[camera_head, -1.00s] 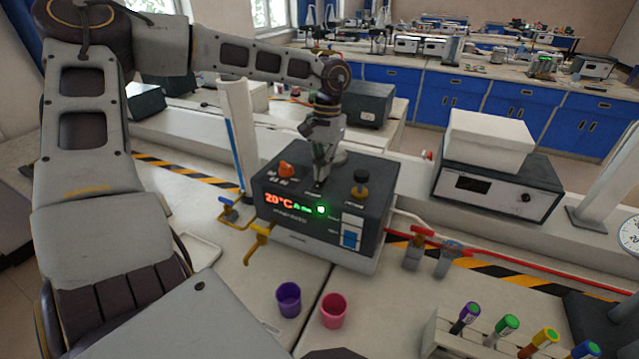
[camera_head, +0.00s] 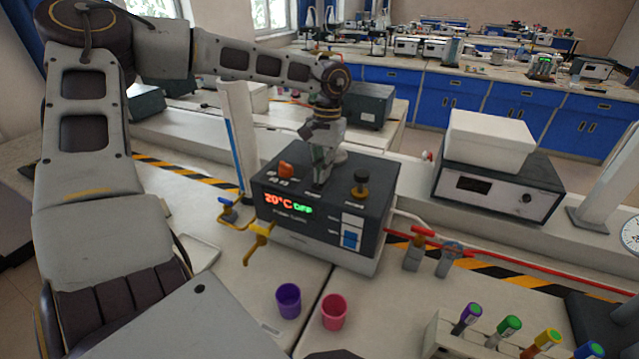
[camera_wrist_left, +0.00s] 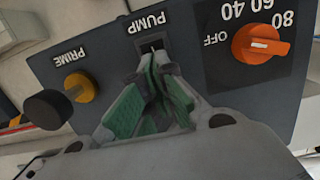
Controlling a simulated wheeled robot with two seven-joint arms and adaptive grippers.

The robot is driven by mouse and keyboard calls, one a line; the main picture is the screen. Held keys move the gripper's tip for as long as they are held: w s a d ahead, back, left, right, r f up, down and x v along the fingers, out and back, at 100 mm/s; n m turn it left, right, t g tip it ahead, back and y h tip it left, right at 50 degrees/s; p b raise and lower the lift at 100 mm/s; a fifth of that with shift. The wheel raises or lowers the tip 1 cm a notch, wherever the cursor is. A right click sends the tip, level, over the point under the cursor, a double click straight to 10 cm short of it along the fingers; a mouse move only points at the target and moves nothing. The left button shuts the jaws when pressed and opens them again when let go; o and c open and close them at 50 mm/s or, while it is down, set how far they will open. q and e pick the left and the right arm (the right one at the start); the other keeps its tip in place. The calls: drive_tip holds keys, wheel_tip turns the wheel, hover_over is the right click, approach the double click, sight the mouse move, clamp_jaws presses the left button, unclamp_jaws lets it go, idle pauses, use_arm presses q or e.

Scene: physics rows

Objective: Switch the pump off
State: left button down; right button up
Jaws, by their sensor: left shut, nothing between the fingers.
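The pump unit (camera_head: 290,238) is a dark box on the bench. Its front display (camera_head: 287,204) reads 20°C in red and what looks like OFF in green. In the left wrist view a small black switch (camera_wrist_left: 151,45) sits under the PUMP label. My left gripper (camera_head: 320,184) points down at the top panel, shut and empty; in the left wrist view its green-padded fingertips (camera_wrist_left: 155,62) are at the switch and partly hide it. I cannot tell whether they touch it. My right gripper is not in view.
On the top panel are an orange knob (camera_wrist_left: 262,45) and a yellow-and-black PRIME knob (camera_wrist_left: 79,87). A purple cup (camera_head: 288,300) and a pink cup (camera_head: 334,311) stand in front. A test-tube rack (camera_head: 440,335) is at lower right. Red-handled valves (camera_head: 422,232) sit to the right.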

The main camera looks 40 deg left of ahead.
use_arm(q)
drive_tip(key=shift+r, duration=0.1)
drive_tip(key=shift+r+p, duration=2.15)
drive_tip(key=shift+r, duration=1.3)
